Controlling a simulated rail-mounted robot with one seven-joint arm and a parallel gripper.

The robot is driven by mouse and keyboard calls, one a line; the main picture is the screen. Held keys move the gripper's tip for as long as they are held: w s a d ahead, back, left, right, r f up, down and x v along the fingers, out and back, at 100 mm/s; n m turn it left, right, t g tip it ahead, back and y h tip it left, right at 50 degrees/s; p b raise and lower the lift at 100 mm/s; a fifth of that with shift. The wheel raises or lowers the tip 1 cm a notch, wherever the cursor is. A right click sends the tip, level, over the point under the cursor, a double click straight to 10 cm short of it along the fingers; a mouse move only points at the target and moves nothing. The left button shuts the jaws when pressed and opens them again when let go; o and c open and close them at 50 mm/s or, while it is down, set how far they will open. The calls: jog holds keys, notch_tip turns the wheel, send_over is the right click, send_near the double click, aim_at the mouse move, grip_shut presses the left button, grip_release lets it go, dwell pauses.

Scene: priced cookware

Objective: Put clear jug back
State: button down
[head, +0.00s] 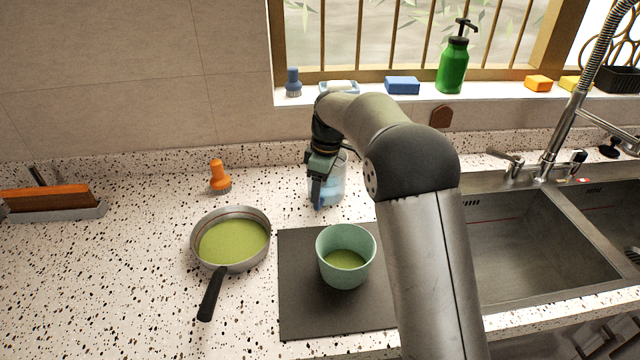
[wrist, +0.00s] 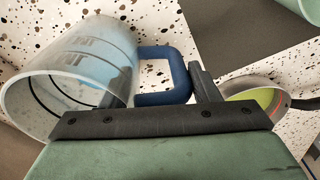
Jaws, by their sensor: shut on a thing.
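The clear jug (head: 332,188) is at the back of the counter, behind the dark mat (head: 300,310), partly hidden by my gripper (head: 317,185). In the wrist view the clear jug (wrist: 85,65) shows markings on its wall and a blue handle (wrist: 180,72) on its right side. My gripper (wrist: 168,88) is shut on this handle, with one finger on each side. The jug looks upright in the head view. I cannot tell whether its base touches the counter.
A green bowl (head: 330,250) with green liquid stands on the mat. A pan (head: 198,232) with green liquid is left of it. An orange brush (head: 219,175) stands behind the pan. The sink (head: 520,240) is at right. The windowsill holds a green bottle (head: 453,68) and sponges.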

jog(key=shift+f, duration=0.1)
jog(key=shift+c, duration=2.4)
grip_release()
notch_tip(320, 180, up, 12)
jog(key=d, duration=0.1)
jog(key=shift+d, duration=0.3)
